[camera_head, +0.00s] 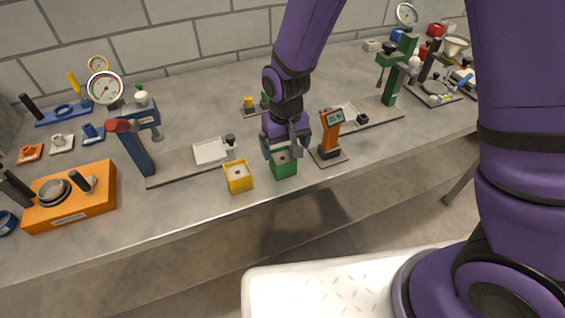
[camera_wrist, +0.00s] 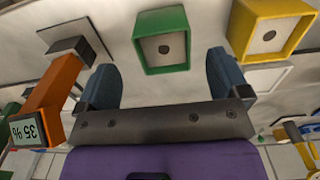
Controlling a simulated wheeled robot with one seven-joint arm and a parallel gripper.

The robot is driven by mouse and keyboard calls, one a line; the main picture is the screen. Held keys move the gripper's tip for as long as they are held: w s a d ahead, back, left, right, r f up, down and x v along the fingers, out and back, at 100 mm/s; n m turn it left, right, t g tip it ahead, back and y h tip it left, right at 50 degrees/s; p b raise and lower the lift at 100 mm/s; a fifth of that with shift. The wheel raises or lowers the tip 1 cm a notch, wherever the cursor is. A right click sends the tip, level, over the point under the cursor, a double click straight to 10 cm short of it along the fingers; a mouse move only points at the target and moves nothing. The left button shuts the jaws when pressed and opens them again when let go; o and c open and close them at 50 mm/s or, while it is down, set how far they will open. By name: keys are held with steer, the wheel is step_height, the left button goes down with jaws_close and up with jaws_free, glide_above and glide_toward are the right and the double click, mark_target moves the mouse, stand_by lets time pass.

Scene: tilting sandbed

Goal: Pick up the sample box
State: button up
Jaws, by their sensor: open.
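Two small open-topped boxes stand near the table's front edge: a green box (camera_head: 284,168) and a yellow box (camera_head: 238,183) to its left. Each has a pale inside with a dark round spot. I cannot tell from the pictures which one is called the sample box. My gripper (camera_head: 284,150) is open and points down at the green box. In the wrist view the green box (camera_wrist: 163,48) lies between the blue-grey fingertips (camera_wrist: 163,68), with a gap on each side. The yellow box (camera_wrist: 268,32) is outside the fingers. Whether the fingertips reach below the green box's rim is unclear.
An orange meter (camera_head: 331,130) on a dark base stands close right of my gripper. A blue press stand (camera_head: 137,150) and an orange block (camera_head: 75,200) are at left, a green stand (camera_head: 398,70) at right. The front strip left of the yellow box is clear.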

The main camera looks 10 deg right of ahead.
mark_target(283, 160)
steer(key=shift+w+a+f, duration=0.1)
steer(key=shift+f, duration=1.05)
steer(key=shift+w+a+f, duration=0.1)
steer(key=shift+w+f, duration=0.05)
steer(key=shift+f, duration=0.95)
steer(key=shift+w+a+f, duration=0.1)
steer(key=shift+f, duration=1.05)
steer(key=c, duration=1.1)
steer(key=shift+c, duration=0.2)
steer(key=shift+r, duration=0.2)
